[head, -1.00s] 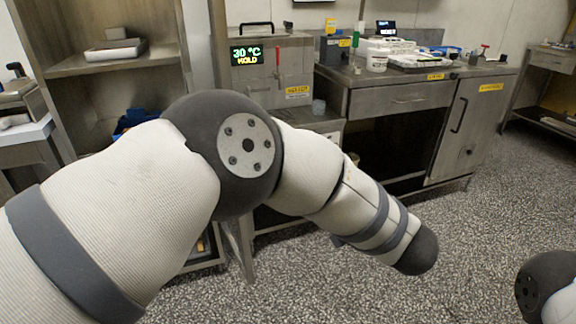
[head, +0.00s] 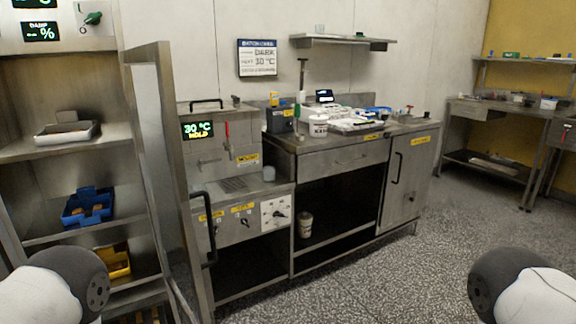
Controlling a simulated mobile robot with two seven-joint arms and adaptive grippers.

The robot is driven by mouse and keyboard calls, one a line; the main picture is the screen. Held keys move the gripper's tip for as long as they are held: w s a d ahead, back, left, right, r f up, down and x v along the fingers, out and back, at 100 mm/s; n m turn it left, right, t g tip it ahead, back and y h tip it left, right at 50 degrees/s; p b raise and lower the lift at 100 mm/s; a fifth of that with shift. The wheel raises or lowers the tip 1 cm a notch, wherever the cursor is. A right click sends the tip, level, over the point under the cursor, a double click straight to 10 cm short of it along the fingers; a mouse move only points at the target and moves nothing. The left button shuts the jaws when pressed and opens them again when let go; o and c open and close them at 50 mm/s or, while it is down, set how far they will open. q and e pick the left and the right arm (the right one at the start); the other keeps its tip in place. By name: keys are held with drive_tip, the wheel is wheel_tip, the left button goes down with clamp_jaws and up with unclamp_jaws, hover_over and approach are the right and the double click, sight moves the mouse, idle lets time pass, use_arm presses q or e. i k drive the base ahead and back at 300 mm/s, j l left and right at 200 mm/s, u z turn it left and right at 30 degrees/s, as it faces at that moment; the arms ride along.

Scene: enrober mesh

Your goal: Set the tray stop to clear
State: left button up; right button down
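I cannot tell for sure which part is the tray stop. Below are yellow labels (head: 243,208), too small to read, with small dark knobs (head: 246,222) and a white dial plate (head: 276,212). A red-topped fitting (head: 409,109) stands at the right end of the counter. Only rounded parts of my arms show in the bottom corners. Both grippers are out of view.
An open door (head: 160,170) stands between the left shelves and the machine. The shelves hold a blue bin (head: 88,206) and a yellow bin (head: 113,260). A steel counter (head: 340,158) bears a white tub (head: 318,125) and trays. The speckled floor (head: 400,275) in front is clear.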

sight(89, 218)
drive_tip(key=i+l+u, duration=0.15)
drive_tip(key=i+u, duration=0.25)
drive_tip(key=i+l+u, duration=0.2)
drive_tip(key=u, duration=0.2)
drive_tip(key=i+l+u, duration=0.25)
drive_tip(key=l+u, duration=0.15)
drive_tip(key=i+l+u, duration=0.2)
drive_tip(key=l+u, duration=0.2)
drive_tip(key=i+l+u, duration=0.1)
drive_tip(key=l+u, duration=0.35)
